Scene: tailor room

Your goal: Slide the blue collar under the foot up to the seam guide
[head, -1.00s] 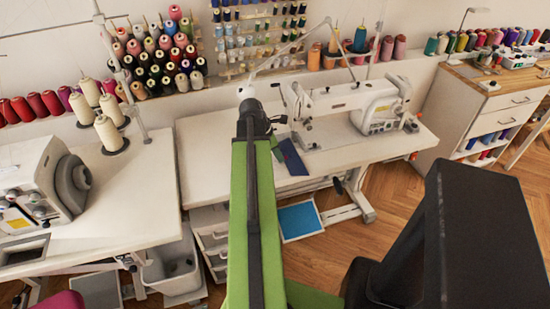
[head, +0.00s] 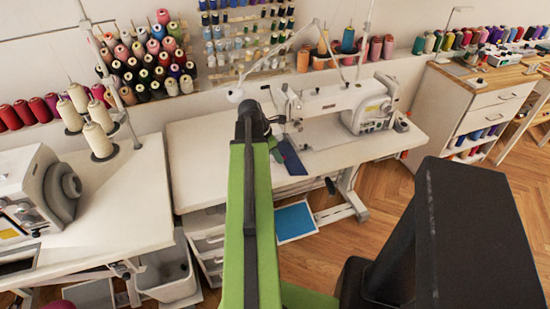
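The blue collar (head: 291,158) is a dark blue flat strip on the white sewing table (head: 352,153), left of the sewing machine (head: 340,106). Its far end is close to the needle and foot area (head: 289,122), but I cannot tell whether it lies under the foot. The seam guide is too small to make out. My gripper (head: 254,118) is at the far end of my green arm, just left of the collar. Its fingers are hidden or too small, so neither its opening nor any contact with the collar can be told.
Another table (head: 110,217) with a machine (head: 38,190) and thread cones stands at left. A grey bin (head: 168,272) and a blue-topped panel (head: 295,221) are below. A white drawer cabinet (head: 481,105) stands at right.

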